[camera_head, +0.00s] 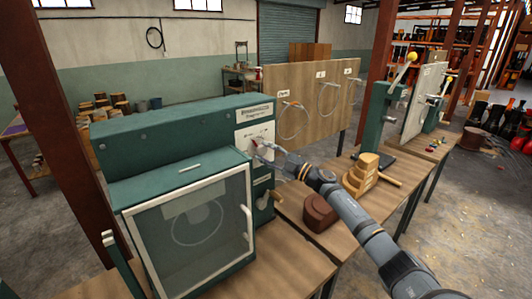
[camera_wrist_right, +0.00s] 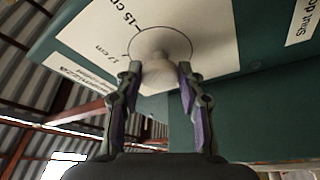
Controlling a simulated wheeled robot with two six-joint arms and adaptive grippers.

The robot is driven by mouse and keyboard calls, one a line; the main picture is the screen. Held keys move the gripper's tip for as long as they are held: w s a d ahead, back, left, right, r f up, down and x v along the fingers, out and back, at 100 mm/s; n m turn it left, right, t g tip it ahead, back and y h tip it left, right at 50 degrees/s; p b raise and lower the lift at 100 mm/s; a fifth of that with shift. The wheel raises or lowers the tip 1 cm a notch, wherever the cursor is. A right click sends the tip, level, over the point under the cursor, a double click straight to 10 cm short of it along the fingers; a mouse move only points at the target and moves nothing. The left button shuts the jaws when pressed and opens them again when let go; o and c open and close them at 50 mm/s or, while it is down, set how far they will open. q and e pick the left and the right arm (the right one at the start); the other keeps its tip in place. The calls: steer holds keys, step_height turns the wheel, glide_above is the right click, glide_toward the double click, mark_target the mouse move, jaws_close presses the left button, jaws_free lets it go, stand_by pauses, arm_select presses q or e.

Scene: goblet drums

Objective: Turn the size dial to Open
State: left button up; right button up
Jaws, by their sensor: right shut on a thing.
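The size dial (camera_wrist_right: 155,68) is a pale knob on a white panel with a printed circle and size marks, seen in the right wrist view. In the head view the white dial panel (camera_head: 256,137) is on the front of the green machine (camera_head: 190,128). My right gripper (camera_wrist_right: 158,75) has one finger on each side of the knob and is shut on it. The right gripper also shows at the panel in the head view (camera_head: 262,147), where it hides much of the dial. The dial's exact setting cannot be read. My left gripper is not in view.
A clear-fronted door (camera_head: 195,232) with a white handle (camera_head: 246,222) is at the machine's front. A brown block (camera_head: 320,213) and a stepped wooden piece (camera_head: 362,178) are on the bench under my right arm. A wooden board with hoops (camera_head: 310,100) stands behind.

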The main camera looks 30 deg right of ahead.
steer(key=n+g, duration=0.1)
steer(key=n, duration=0.2)
steer(key=shift+r+p, duration=0.15)
steer(key=shift+p, duration=0.25)
steer(key=n+g+p, duration=0.1)
steer(key=n, duration=0.2)
steer(key=shift+r+n+g, duration=0.15)
steer(key=shift+n+g, duration=0.15)
steer(key=n+g+h+p, duration=0.1)
steer(key=n+p, duration=0.1)
steer(key=n, duration=0.1)
steer(key=shift+r, duration=0.1)
steer(key=shift+n+g+h+p, duration=0.35)
steer(key=shift+n+p, duration=0.2)
steer(key=shift+n, duration=0.45)
steer(key=o, duration=1.2)
steer(key=shift+c, duration=0.2)
